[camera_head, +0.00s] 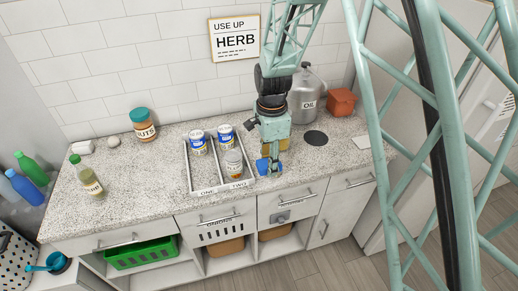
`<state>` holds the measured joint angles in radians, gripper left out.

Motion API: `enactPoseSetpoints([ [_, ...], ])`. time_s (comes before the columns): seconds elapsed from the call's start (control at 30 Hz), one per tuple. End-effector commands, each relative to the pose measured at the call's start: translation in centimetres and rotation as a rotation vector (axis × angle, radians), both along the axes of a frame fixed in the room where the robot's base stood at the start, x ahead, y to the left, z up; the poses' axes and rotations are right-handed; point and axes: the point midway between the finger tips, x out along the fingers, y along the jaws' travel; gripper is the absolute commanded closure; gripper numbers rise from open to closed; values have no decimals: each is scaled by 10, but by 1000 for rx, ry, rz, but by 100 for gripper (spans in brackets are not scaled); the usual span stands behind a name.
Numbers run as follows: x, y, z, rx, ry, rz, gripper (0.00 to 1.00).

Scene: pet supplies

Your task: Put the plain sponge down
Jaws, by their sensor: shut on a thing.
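My gripper (269,166) is over the counter, just right of the two-part tray (219,189), with its fingers pointing down. A yellow block (291,144), which looks like the plain sponge, shows at the gripper's sides and is mostly hidden behind it. My gripper is shut on it. Blue parts show at the fingertips. I cannot tell whether the sponge touches the counter.
The tray, marked ONE and TWO, holds two blue-and-white cans (198,146) and a jar (233,163). An oil can (305,99), a dark round disc (316,138) and a terracotta box (341,102) stand right.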

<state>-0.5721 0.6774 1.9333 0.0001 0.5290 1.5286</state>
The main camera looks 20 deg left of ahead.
Motion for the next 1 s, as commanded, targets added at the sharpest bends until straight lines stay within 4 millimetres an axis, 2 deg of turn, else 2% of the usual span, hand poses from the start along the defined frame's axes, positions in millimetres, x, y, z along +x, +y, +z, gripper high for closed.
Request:
enactPoseSetpoints([
  [0.17,11,7,-2,-1,1,0,79],
  [1.0,115,71,-13,1,-1,0,79],
])
